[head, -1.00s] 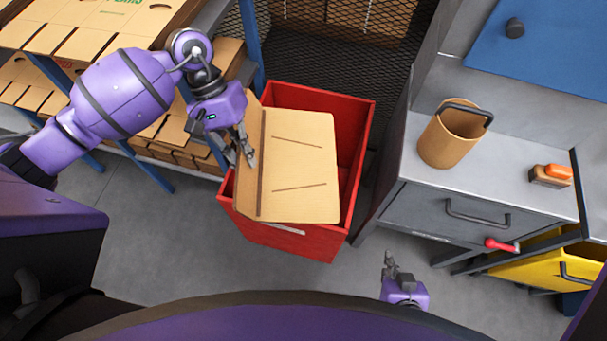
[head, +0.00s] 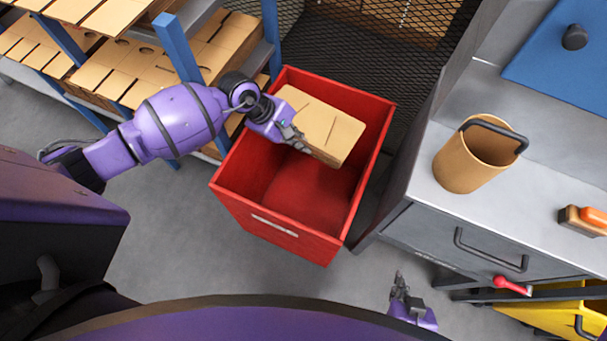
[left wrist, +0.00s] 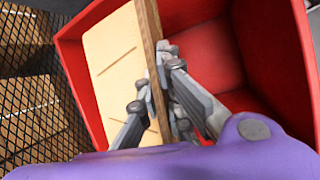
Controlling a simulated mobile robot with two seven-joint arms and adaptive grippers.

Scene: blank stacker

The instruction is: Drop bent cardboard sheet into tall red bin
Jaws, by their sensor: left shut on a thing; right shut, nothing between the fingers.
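The bent cardboard sheet (head: 325,118) is tan with slits and is held over the back part of the tall red bin (head: 257,200). My left gripper (head: 303,146) is shut on the near edge of the sheet, at the bin's mouth. In the left wrist view the sheet (left wrist: 112,62) stands between the two fingers (left wrist: 158,105), with the red bin wall (left wrist: 285,50) around it. Whether the sheet touches the bin's inside is hidden. The visible bin floor is bare. My right gripper (head: 400,284) is shut and empty, low at the front, right of the bin.
Shelves of flat cardboard blanks (head: 125,72) stand at the left. A grey cabinet (head: 440,210) with a brown handled container (head: 474,158) and an orange-topped brush (head: 585,218) is at the right. A black mesh panel (head: 360,55) is behind the bin. A yellow bin (head: 550,313) sits lower right.

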